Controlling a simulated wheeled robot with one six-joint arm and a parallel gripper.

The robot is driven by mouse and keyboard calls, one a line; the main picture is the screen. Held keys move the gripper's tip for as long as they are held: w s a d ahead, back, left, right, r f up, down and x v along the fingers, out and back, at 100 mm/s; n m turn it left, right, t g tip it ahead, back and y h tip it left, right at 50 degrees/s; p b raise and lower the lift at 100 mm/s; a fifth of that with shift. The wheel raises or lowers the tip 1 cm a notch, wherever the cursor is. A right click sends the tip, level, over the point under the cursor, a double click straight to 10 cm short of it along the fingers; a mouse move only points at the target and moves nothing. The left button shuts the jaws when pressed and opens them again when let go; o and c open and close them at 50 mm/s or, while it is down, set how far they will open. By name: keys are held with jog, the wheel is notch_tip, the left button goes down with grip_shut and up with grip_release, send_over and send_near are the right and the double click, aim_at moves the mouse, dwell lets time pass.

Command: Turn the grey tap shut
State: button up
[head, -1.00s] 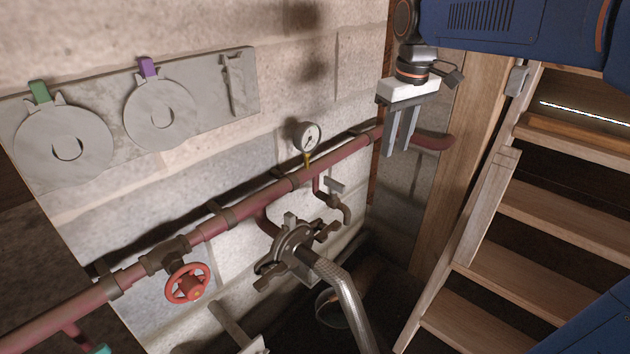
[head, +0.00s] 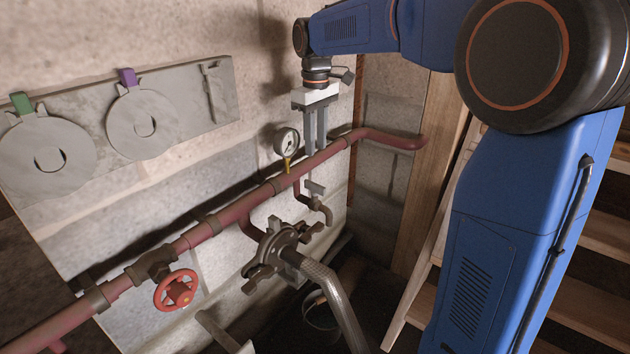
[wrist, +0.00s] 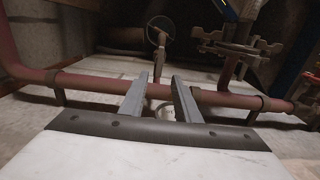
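The grey tap (head: 315,187) has a short, flat grey handle and sits on a small down-bent spout below the red-brown pipe (head: 240,208). In the wrist view the tap's branch and spout (wrist: 159,60) lie beyond the pipe, ahead of the fingertips; the handle is hard to make out there. My gripper (head: 316,152) points down in front of the pipe, above the tap and apart from its handle. Its two grey fingers also show in the wrist view (wrist: 159,80), spread with a gap and nothing held between them.
A pressure gauge (head: 287,142) stands on the pipe just left of my fingers. A red handwheel valve (head: 176,290) and a clamped flange (head: 278,250) with a braided hose (head: 335,290) are lower left. A bucket (head: 322,312) sits below; wooden stairs (head: 590,230) are at right.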

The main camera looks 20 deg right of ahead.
aim_at(316, 185)
notch_tip(316, 185, down, 12)
jog(key=shift+d+f, duration=0.1)
jog(key=shift+f, duration=0.05)
dwell(0.3)
jog(key=shift+c, duration=0.2)
grip_shut()
